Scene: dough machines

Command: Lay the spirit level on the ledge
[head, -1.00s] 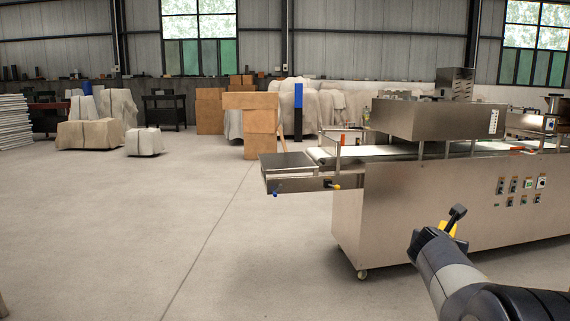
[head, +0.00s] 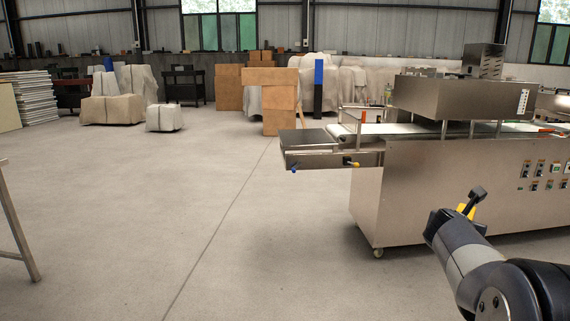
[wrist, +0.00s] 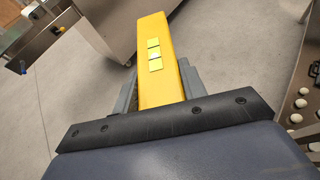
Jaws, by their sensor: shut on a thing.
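The yellow spirit level (wrist: 153,58), with small pale yellow-green vials, is between the grey fingers of my gripper (wrist: 160,88) in the wrist view. My gripper is shut on it. In the head view, my gripper (head: 468,207) is at the lower right, in front of the steel machine, and only a small yellow part of the level shows. A ledge (head: 100,60) with small dark items seems to run along the far wall; I cannot tell whether it is the task's ledge. The level is far from it.
A steel dough machine (head: 440,190) on casters stands at the right, its end shelf (head: 308,138) sticking out left. Cardboard boxes (head: 280,100) and covered loads (head: 112,108) stand farther back. A table leg (head: 18,225) shows at left. The middle floor is clear.

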